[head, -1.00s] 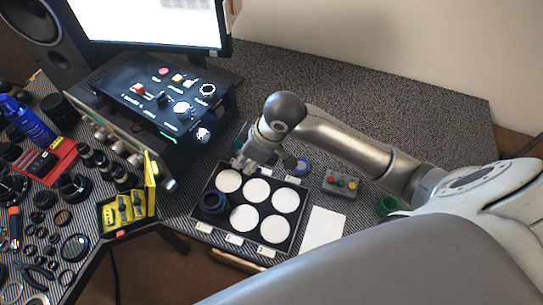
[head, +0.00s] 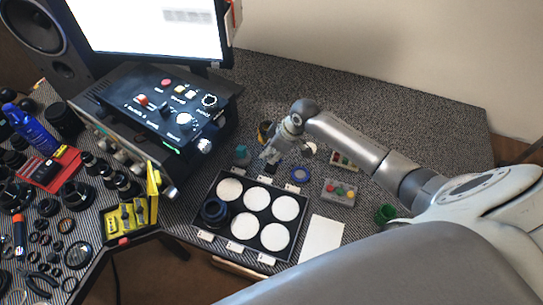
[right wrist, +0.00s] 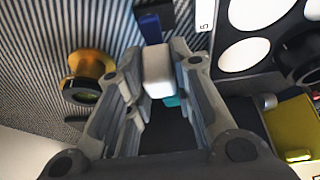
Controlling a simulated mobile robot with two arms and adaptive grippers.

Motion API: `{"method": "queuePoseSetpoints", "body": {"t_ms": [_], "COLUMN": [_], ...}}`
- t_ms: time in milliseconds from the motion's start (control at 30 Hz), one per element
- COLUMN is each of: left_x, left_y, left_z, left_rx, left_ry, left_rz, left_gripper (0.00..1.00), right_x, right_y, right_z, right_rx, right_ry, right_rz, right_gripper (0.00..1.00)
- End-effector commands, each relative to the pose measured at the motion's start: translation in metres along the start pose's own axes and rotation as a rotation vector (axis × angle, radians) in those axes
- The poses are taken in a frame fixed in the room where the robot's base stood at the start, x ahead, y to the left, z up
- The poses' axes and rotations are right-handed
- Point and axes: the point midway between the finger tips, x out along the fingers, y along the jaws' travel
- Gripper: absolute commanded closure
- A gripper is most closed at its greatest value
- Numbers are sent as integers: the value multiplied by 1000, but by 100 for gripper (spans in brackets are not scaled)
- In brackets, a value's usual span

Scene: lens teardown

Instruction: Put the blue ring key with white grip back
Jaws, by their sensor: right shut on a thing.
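The ring key's white grip (right wrist: 158,75) is between the two fingers of my right gripper (right wrist: 160,82) in the right wrist view. Its blue part (right wrist: 150,28) sticks out beyond the grip, toward a dark block at the top of that view. I cannot tell whether the blue part touches that block. In the head view my right gripper (head: 272,157) is just behind the tray's back edge, and the key is too small to make out there. My left gripper is not in view.
A black tray (head: 212,236) with white round pads and a dark lens part (head: 215,212) lies in front. The bench's back right is clear.

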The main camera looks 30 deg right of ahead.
Motion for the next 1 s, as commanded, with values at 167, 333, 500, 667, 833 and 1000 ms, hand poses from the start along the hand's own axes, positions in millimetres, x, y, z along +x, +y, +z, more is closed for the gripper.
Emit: {"method": "queuePoseSetpoints", "body": {"t_ms": [167,333,500,667,833,1000], "left_x": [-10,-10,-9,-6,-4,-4], "left_y": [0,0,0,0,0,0], "left_z": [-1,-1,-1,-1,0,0], "left_rx": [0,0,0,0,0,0], "left_ry": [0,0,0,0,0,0], "left_rz": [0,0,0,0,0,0], "left_gripper": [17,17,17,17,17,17], "right_x": [20,26,26,31,35,36], "right_y": [-2,-1,-2,-2,-2,-2], "right_z": [8,11,11,13,15,15], "right_rx": [3,0,0,1,1,0], "right_ry": [-1,0,-1,-1,-1,-1], "right_rz": [-2,-1,-1,-1,-1,-1], "right_gripper": [100,100,100,100,100,67]}}
